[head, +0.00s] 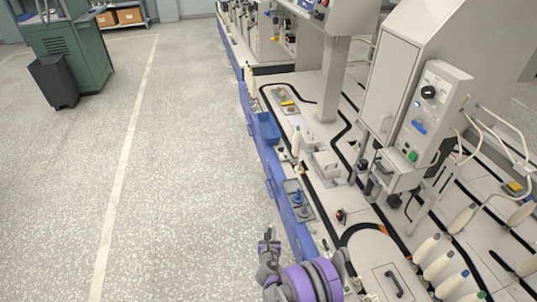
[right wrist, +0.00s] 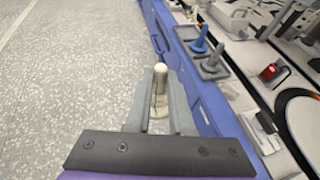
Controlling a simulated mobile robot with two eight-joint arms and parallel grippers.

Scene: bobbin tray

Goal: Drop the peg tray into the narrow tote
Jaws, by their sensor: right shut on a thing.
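The peg tray (head: 309,212) is a small grey tray on the left edge of the machine bench, with a blue peg and a grey peg standing in it. It also shows in the right wrist view (right wrist: 214,73). A small blue open bin (head: 268,128), which looks like the narrow tote, sits farther up the same edge. My right gripper (head: 269,240) is in front of the bench, apart from the tray. In the wrist view its fingers (right wrist: 159,95) are shut on a pale, round-topped bobbin (right wrist: 159,80). My left gripper is out of view.
A blue rail (head: 262,155) runs along the bench front. Several pale bobbins (head: 437,265) stand at the lower right. A machine with a control panel (head: 428,110) rises on the right. The speckled floor at left is open, with a dark bin (head: 54,82) far off.

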